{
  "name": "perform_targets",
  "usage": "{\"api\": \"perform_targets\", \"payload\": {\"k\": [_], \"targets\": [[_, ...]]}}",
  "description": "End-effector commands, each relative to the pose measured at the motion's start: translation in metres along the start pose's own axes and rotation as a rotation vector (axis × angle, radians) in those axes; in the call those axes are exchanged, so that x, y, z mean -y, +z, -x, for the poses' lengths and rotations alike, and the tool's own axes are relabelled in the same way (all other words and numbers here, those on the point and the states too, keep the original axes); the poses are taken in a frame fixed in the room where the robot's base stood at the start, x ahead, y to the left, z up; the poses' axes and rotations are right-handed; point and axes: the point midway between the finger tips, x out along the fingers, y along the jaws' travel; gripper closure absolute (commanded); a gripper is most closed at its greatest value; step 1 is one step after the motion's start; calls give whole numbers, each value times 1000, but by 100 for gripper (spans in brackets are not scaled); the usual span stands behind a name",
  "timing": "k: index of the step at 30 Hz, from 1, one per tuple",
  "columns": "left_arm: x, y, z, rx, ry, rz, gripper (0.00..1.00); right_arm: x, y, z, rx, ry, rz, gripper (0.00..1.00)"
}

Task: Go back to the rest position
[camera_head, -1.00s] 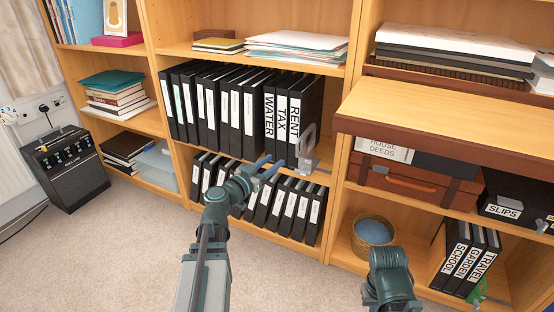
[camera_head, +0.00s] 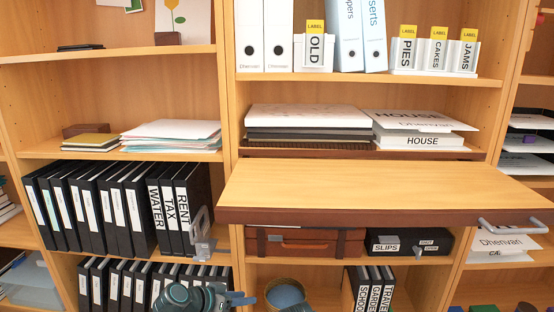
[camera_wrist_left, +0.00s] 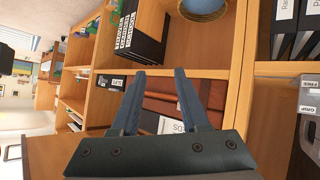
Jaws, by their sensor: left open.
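My left gripper (camera_head: 240,298) is low in the head view, at the bottom edge in front of the lower row of black binders. Most of its arm is cut off by the frame.
A wooden ledge (camera_head: 370,185) juts from the bookcase at mid height. Black binders (camera_head: 120,212) with a metal bookend (camera_head: 200,232) stand at left. A round basket (camera_head: 286,294), brown case (camera_head: 305,247) and SLIPS box (camera_head: 410,244) are below the ledge.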

Motion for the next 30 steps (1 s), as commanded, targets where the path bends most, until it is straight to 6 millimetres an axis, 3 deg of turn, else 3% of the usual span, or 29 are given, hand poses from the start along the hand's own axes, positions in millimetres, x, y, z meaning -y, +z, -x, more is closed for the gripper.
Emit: {"api": "perform_targets", "payload": {"k": [1,3,6,10,16,18,30], "targets": [[-33,10,-6,125,36,9,55,-2,1,15,0,0,1,100],[-64,35,-12,308,43,39,55,-3,2,25,1,1,2,100],[-93,66,-7,535,-7,75,55,-4,2,36,1,1,4,100],[-113,92,9,748,-126,107,55,-5,3,47,1,1,6,100],[-128,109,42,954,-362,136,55,-7,4,62,2,2,8,100],[-132,110,54,1000,-459,142,55,-7,4,68,2,2,8,100],[-150,33,106,993,-453,155,55,-16,9,161,2,0,5,100]]}}
